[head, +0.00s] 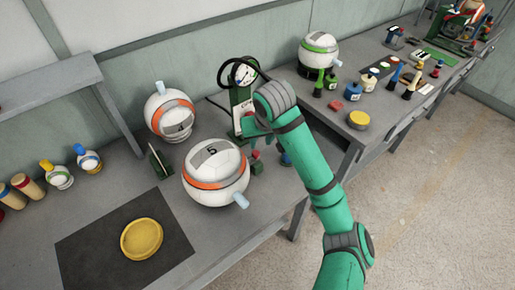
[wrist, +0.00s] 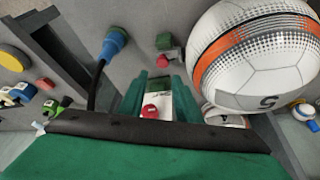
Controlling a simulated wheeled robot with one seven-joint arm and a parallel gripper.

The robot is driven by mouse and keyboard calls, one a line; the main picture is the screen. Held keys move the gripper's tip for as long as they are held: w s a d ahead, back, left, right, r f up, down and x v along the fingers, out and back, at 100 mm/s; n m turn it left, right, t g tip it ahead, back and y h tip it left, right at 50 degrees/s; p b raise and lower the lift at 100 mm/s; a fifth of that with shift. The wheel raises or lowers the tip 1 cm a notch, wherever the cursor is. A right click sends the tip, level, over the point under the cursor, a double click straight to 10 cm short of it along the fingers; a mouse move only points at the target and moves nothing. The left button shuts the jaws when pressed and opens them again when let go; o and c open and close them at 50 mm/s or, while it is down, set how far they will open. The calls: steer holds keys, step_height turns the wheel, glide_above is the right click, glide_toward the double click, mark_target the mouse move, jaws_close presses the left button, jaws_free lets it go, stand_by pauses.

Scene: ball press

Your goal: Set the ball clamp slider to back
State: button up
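My gripper (head: 256,138) is above the bench, beside the green press stand (head: 240,98). In the wrist view its two green fingers (wrist: 160,88) are apart, with a white plate and a red knob (wrist: 150,111) seen between them. A white ball with an orange band (head: 215,172), marked 5, sits left of the gripper; it also shows in the wrist view (wrist: 258,55). A small green block with a red top (head: 256,165) stands right of this ball. I cannot tell which part is the clamp slider, nor its position.
A second orange-banded ball (head: 170,115) stands behind. A yellow dish (head: 141,239) lies on a dark mat (head: 85,255) at the front left. A blue connector with a black cable (wrist: 115,42) is near my gripper. The right bench holds a green-banded ball (head: 319,50).

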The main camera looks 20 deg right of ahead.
mark_target(256, 152)
steer(key=x, duration=0.8)
steer(key=shift+a, duration=0.35)
steer(key=shift+x, duration=0.95)
steer(key=shift+d, duration=0.1)
